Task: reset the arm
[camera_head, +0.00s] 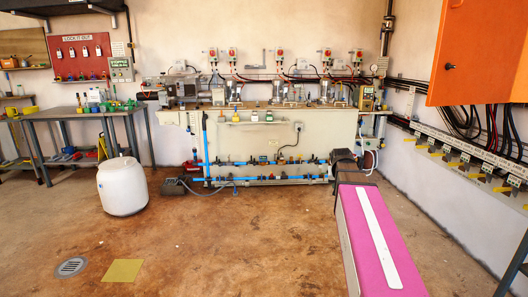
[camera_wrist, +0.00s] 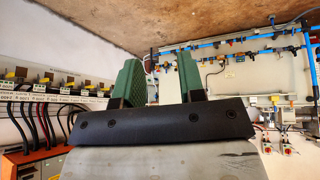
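My gripper (camera_wrist: 160,72) shows in the wrist view with two green ribbed fingers on a dark bracket. The fingers stand well apart, and I see nothing held between them. The wrist picture appears upside down, with the brown floor at the top. No single object is named by the task.
A white barrel (camera_head: 121,187) stands left, near a workbench (camera_head: 75,113). A pump bench (camera_head: 265,150) lines the back wall. An orange cabinet (camera_head: 475,50) hangs right. The middle floor is clear.

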